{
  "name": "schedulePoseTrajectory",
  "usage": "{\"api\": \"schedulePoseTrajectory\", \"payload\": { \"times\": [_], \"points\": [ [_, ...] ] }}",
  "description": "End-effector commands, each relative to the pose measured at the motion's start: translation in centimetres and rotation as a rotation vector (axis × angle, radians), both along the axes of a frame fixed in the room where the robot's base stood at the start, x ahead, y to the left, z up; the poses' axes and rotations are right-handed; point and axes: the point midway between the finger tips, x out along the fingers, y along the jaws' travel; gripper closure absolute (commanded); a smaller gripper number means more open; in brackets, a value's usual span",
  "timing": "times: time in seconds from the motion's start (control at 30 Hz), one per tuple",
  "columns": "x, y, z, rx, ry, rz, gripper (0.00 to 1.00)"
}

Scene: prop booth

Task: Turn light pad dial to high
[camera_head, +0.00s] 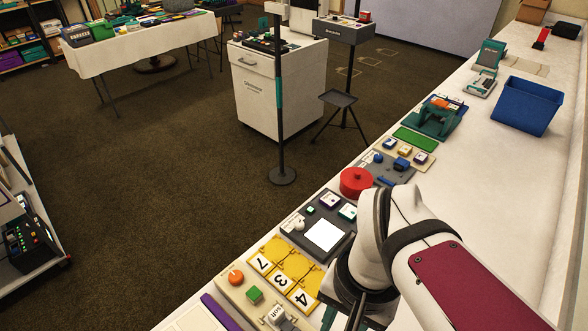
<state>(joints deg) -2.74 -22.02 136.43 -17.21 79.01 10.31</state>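The light pad (325,235) is a bright white square on a dark grey panel (308,243) on the white counter, left of my arm. A small white round dial (298,225) sits on the panel's left part, beside the white square. Its pointer and markings are too small to read. My gripper (350,316) points down at the bottom edge of the view, in front of the panel and apart from the dial. Its tips are cut off by the frame and partly behind my wrist, so I cannot see whether it holds anything.
A blue bin (527,105) stands far right. Free counter lies right of the devices.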

Motion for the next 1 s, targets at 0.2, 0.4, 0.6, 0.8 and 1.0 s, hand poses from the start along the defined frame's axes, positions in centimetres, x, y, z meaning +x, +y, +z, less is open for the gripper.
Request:
{"api": "schedulePoseTrajectory", "payload": {
  "times": [0.2,0.4,0.6,0.8,1.0],
  "points": [
    [19.4,2.8,-0.3,-0.259,-0.08,-0.256,0.38],
    [29.9,8.1,-5.0,-0.361,-0.237,-0.443,0.38],
    [32.0,9.0,-7.3,-0.375,-0.282,-0.49,0.38],
    [32.9,7.1,-12.4,-0.375,-0.276,-0.491,0.38],
    [34.0,5.2,-17.6,-0.373,-0.277,-0.491,0.38]
  ]
}}
